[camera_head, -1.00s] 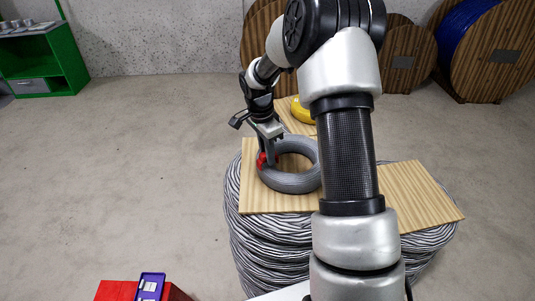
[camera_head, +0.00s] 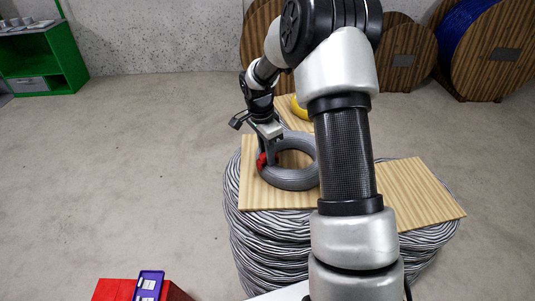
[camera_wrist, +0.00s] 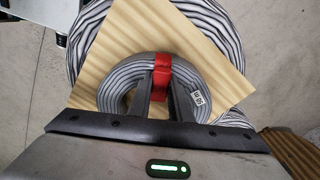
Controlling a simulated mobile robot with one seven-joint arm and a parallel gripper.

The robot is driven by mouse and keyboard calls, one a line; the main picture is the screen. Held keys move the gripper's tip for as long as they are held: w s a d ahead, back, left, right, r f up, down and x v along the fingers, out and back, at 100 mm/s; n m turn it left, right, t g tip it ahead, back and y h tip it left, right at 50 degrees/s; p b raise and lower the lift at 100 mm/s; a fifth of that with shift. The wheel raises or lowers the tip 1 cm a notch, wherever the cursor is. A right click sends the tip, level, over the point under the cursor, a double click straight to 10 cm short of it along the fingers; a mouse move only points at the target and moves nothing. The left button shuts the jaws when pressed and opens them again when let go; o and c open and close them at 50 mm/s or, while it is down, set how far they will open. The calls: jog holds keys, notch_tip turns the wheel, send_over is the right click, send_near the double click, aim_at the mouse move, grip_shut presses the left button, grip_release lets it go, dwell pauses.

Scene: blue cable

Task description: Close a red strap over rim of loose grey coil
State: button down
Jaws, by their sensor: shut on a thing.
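The loose grey coil (camera_head: 290,181) lies flat on a wooden board on top of a stack of thick grey cable. It also shows in the wrist view (camera_wrist: 128,74). The red strap (camera_wrist: 162,70) sits across the coil's rim, between my fingertips; in the head view it is a small red patch (camera_head: 262,160) at the coil's left side. My gripper (camera_head: 267,156) reaches down at the coil's left rim, its two fingers (camera_wrist: 161,92) shut on the red strap. Whether the strap's ends meet is hidden by the fingers.
The wooden board (camera_head: 255,190) lies on the grey cable stack (camera_head: 265,245). A yellow coil (camera_head: 299,108) is behind, partly hidden by my arm. Wooden reels (camera_head: 490,55) stand along the wall. A red box (camera_head: 112,290) with a purple item (camera_head: 149,286) is at the bottom left.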

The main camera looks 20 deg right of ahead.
jog(key=shift+f, duration=0.15)
jog(key=shift+r, duration=0.2)
jog(key=shift+r, duration=0.45)
jog(key=shift+r, duration=0.15)
dwell(0.5)
jog(key=shift+r, duration=0.25)
jog(key=shift+f, duration=0.2)
jog(key=shift+f+b, duration=0.5)
jog(key=shift+f, duration=0.2)
jog(key=shift+f, duration=0.15)
dwell(0.4)
